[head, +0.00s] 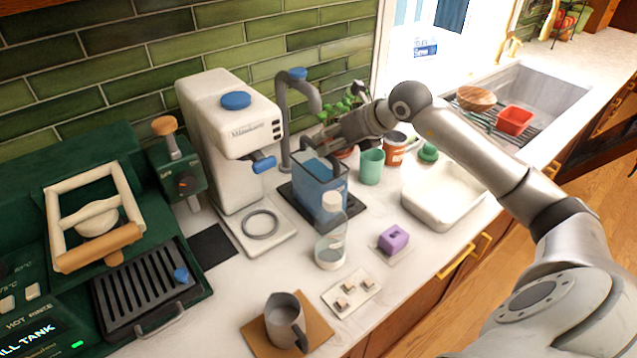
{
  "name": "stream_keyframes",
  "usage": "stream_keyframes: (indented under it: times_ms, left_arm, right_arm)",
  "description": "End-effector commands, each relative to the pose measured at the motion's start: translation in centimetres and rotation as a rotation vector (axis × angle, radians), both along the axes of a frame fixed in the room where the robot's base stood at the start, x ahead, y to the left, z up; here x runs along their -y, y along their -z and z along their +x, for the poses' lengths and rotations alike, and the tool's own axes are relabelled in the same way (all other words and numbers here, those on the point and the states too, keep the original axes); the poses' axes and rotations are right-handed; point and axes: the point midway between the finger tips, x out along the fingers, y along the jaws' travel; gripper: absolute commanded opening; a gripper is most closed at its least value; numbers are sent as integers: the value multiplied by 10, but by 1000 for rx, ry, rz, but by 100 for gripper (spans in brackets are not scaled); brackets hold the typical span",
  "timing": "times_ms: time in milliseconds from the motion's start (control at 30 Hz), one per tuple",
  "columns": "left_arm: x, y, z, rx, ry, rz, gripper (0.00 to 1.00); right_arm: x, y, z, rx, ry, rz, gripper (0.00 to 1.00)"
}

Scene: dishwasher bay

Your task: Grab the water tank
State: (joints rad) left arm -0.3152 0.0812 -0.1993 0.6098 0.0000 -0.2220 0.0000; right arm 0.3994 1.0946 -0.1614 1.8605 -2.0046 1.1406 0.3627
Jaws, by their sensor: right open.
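The water tank (317,191) is a blue, see-through box with an open top. It stands on a dark base plate (350,208) on the counter, right of the white coffee machine. My right gripper (335,148) is just above the tank's upper right rim, with its fingers dark and partly hidden against the tank and the plant behind. It is open; I cannot tell whether a finger touches the rim. My left gripper is not in view.
A grey curved pipe (284,120) rises behind the tank. A clear bottle (331,245) stands close in front, and a green cup (371,168) stands to the right. A white basin (443,196), a purple block (393,239) and a grey jug (285,322) are nearby.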

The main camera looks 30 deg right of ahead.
Motion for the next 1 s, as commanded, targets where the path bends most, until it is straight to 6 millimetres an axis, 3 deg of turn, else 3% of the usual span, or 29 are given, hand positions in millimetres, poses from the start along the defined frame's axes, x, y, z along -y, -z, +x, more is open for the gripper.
stream_keyframes:
  times_ms: [333, 700, 1000]
  left_arm:
    - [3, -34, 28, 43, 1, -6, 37]
    - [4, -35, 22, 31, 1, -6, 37]
    - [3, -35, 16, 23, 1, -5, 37]
  right_arm:
    - [-14, 23, 26, -2, 1, 6, 41]
    - [-16, 36, 35, 0, -1, 1, 41]
    - [-15, 36, 35, 0, 0, 0, 5]
